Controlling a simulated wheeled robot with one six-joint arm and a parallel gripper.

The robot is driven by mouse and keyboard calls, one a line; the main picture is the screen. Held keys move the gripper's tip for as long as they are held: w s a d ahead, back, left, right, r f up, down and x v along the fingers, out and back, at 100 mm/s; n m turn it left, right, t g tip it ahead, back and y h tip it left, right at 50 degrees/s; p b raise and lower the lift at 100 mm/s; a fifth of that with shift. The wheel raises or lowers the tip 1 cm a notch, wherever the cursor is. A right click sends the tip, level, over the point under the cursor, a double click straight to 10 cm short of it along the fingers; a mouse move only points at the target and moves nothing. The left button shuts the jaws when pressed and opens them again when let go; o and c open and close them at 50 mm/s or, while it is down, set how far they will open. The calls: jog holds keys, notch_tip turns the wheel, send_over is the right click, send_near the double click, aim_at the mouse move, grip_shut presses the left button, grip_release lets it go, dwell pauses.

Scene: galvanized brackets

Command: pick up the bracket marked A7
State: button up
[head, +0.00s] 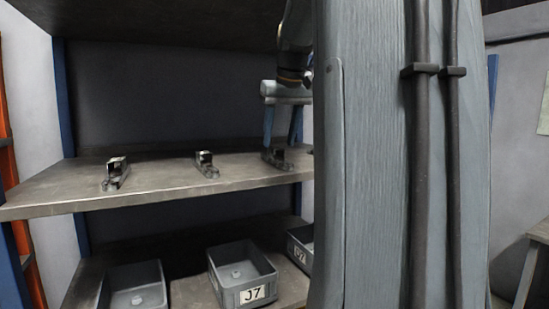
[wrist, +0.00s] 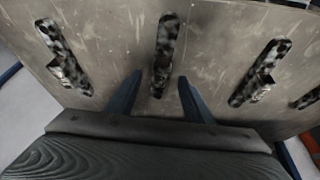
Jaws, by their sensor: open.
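Several dark, mottled metal brackets lie apart on a grey shelf. In the head view there is a left bracket (head: 116,174), a middle bracket (head: 207,164) and a right bracket (head: 277,159) below my gripper (head: 282,145). In the wrist view my gripper (wrist: 159,79) is open, with one finger on each side of the near end of a bracket (wrist: 166,45). Whether the fingers touch it, I cannot tell. Other brackets lie to its left (wrist: 63,58) and right (wrist: 258,75), with part of another (wrist: 306,98) at the right edge. No A7 marking is legible on any bracket.
The shelf (head: 60,193) has bare room between the brackets. On a lower shelf stand grey bins, including one labelled J7 (head: 252,294) and one partly hidden (head: 299,254). An upper shelf (head: 160,25) hangs above. My own body hides the right of the head view.

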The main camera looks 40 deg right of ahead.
aim_at(277, 148)
jog(key=shift+p+x, duration=0.75)
jog(key=shift+x, duration=1.55)
jog(key=shift+w, duration=0.1)
grip_shut()
